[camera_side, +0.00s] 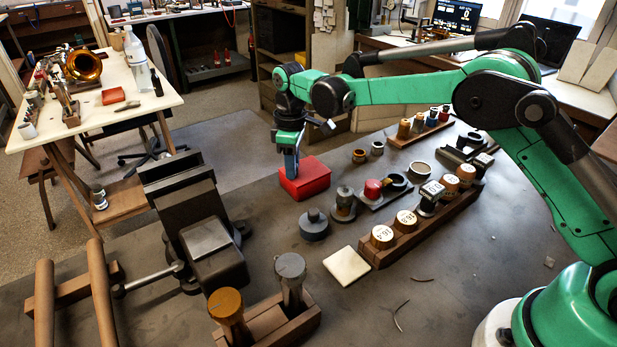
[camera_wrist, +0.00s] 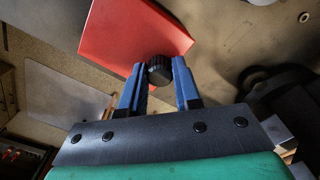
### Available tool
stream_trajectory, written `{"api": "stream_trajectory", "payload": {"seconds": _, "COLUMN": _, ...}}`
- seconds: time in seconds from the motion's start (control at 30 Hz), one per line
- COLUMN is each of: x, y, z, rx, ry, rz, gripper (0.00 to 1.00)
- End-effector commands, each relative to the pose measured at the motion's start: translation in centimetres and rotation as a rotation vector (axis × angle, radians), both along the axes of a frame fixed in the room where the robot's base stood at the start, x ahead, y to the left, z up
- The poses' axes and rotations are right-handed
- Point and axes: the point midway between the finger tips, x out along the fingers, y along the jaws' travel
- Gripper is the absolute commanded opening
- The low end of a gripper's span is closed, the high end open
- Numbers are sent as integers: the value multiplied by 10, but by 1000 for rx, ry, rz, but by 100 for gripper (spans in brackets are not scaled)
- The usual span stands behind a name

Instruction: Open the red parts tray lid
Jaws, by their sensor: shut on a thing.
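The red parts tray (camera_side: 305,180) sits on the dark bench top, below my gripper (camera_side: 290,163). In the wrist view its red lid (camera_wrist: 125,40) fills the upper middle, with a dark ribbed round knob (camera_wrist: 159,69) at its near edge. My gripper (camera_wrist: 158,80) has blue fingers on either side of this knob and is shut on it. In the side view the fingers hide the knob. The lid looks down on the tray in the side view. The inside of the tray is not visible.
A dark vise (camera_side: 195,220) stands left of the tray. A round dark weight (camera_side: 313,224) and a small stand with a red ball (camera_side: 373,189) are close on the right. A wooden rack (camera_side: 415,235) of labelled jars lies further right. Bench space in front of the tray's left is clear.

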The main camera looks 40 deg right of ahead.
Motion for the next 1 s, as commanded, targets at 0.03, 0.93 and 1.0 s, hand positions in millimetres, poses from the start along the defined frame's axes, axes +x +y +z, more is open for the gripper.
{"api": "stream_trajectory", "payload": {"seconds": 0.03, "x": 0, "y": 0, "z": 1, "rx": 1, "ry": 2, "rz": 0, "gripper": 0}}
{"api": "stream_trajectory", "payload": {"seconds": 0.93, "x": 0, "y": 64, "z": 1, "rx": 1, "ry": 1, "rz": 0, "gripper": 36}}
{"api": "stream_trajectory", "payload": {"seconds": 1.0, "x": 0, "y": 64, "z": 1, "rx": 1, "ry": 1, "rz": 0, "gripper": 56}}
